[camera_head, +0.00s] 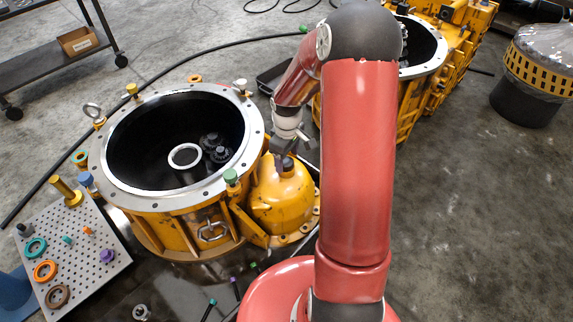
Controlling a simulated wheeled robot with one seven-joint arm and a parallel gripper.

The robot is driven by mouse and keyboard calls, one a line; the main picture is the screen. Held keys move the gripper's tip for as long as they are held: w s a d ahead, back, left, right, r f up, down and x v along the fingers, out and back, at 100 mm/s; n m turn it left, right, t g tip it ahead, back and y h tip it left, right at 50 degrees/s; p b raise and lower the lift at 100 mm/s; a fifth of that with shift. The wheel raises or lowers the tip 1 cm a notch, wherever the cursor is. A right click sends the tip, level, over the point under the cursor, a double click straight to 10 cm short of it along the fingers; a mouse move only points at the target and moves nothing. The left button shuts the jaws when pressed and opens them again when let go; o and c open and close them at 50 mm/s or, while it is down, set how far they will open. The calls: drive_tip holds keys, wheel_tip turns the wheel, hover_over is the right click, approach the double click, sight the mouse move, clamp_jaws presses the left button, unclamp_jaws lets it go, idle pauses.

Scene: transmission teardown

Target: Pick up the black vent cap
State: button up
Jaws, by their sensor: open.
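A small dark cap, which looks like the black vent cap (286,166), sits on top of the yellow domed housing (281,197) to the right of the large round case. My gripper (291,150) is just above the cap, pointing down, with its jaws open. The fingers are small and partly blurred in this view, so I cannot tell whether they touch the cap or reach around it. Nothing shows held between them.
The large yellow case (180,232) with an open dark bore stands left of my gripper. A perforated tray (84,231) with coloured rings and plugs lies at lower left. A second yellow case (408,117) stands behind my arm.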

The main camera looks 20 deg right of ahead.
drive_tip(key=shift+a+f, duration=0.1)
drive_tip(key=shift+f, duration=0.6)
drive_tip(key=c, duration=1.1)
drive_tip(key=shift+r, duration=0.1)
